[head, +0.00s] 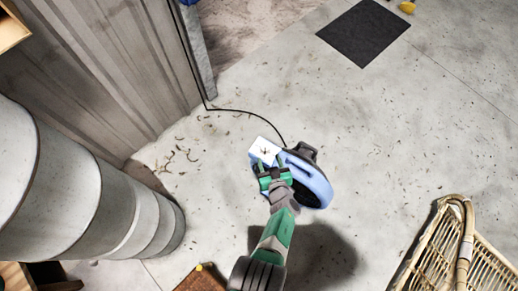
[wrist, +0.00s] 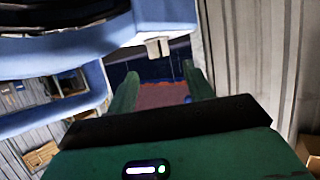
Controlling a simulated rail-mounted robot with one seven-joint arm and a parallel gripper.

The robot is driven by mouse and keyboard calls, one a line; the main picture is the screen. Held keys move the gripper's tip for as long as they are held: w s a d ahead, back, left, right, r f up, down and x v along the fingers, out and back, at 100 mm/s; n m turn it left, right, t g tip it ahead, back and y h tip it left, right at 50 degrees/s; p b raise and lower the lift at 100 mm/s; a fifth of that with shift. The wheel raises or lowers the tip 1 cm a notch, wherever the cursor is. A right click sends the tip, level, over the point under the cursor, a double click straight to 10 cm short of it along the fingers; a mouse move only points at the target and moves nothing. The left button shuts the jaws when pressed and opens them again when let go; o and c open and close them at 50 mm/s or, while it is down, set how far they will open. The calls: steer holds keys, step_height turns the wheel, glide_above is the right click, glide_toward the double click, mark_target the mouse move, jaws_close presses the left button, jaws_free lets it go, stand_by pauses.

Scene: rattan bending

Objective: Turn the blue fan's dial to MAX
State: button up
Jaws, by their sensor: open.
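The blue fan (head: 318,180) stands on the concrete floor near the middle of the head view, with a dark grille and a black part at its back. A white panel (head: 264,150) on its side carries a small dark mark or knob, too small to read. My gripper (head: 270,160) is open right at this panel. In the wrist view the fan's blue housing (wrist: 60,55) fills the upper left. A small pale block, perhaps the dial (wrist: 158,47), sticks out below the white panel, between and beyond my open green fingers (wrist: 162,80). I cannot tell if they touch it. No MAX marking is legible.
A black cable (head: 240,111) runs from the fan to the wall post. A dark mat (head: 363,32) lies at the back. The floor right of the fan is clear.

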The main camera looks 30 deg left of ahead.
mark_target(265, 148)
steer(key=b+x, duration=0.6)
steer(key=shift+w+a+f, duration=0.1)
steer(key=shift+f, duration=0.3)
steer(key=shift+w+a+b, duration=0.4)
steer(key=shift+w+b, duration=0.1)
steer(key=shift+r, duration=0.1)
steer(key=c, duration=1)
